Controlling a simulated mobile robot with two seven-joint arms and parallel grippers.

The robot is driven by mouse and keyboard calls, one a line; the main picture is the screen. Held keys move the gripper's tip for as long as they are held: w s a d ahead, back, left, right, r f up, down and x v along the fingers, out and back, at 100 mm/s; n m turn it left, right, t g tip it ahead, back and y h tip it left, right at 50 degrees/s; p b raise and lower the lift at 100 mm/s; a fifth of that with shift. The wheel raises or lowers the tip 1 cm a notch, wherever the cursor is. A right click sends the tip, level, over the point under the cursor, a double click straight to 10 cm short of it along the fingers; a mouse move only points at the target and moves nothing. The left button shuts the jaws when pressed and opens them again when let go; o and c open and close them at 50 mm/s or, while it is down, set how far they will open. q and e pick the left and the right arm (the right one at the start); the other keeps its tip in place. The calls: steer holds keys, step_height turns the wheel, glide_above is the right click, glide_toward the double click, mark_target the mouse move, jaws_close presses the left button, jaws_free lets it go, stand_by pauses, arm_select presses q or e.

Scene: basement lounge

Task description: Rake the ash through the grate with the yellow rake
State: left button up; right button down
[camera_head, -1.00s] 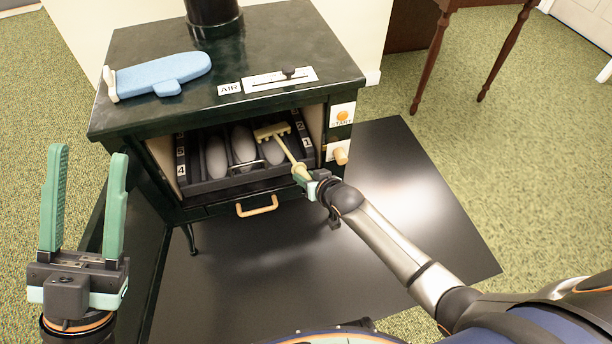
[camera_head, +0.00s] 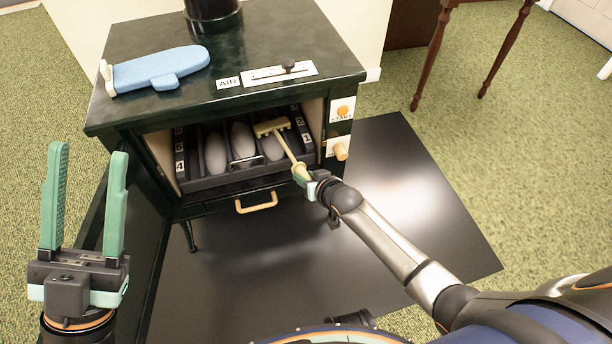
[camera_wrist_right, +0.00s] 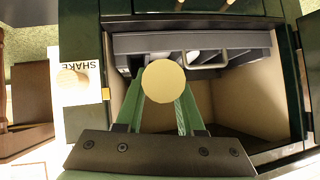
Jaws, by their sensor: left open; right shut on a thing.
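My right gripper (camera_head: 312,180) is shut on the rake handle at the lower right of the opening. In the right wrist view the round handle end (camera_wrist_right: 164,81) sits between the green fingers and hides the rake head. My left gripper (camera_head: 84,205) is open and empty, left of the stove. Any ash below the grate is hidden.
A blue mitt-like thing (camera_head: 160,71) lies on the stove top beside the AIR slider (camera_head: 280,73). A drawer handle (camera_head: 257,203) is below. The dark floor plate (camera_head: 400,200) is clear at right.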

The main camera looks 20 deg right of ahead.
steer(key=shift+f, duration=0.6)
steer(key=shift+s, duration=0.15)
